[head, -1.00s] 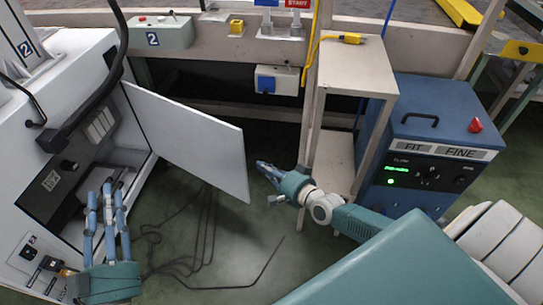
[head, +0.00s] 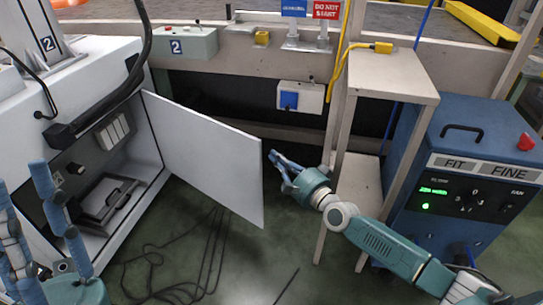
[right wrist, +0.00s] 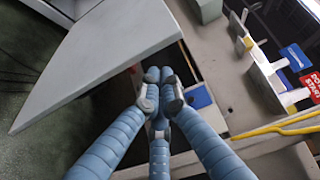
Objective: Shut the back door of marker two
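Marker two is the white cabinet (head: 105,50) at the left, with a "2" plate on the column above it. Its white back door (head: 205,152) stands wide open, swung out to the right of the opening. The door also fills the upper left of the right wrist view (right wrist: 100,55). My right gripper (head: 276,160) is just right of the door's free edge, apparently not touching it. In the right wrist view its blue fingertips (right wrist: 155,78) are drawn together with nothing between them. My left gripper (head: 20,180) is at the lower left in front of the cabinet, fingers spread and empty.
A blue FIT/FINE unit (head: 470,170) and a pale stand (head: 390,72) are at the right, beside my right arm. Black cables (head: 165,270) lie on the green floor. A white box with a blue cover (head: 300,97) is on the conveyor frame behind.

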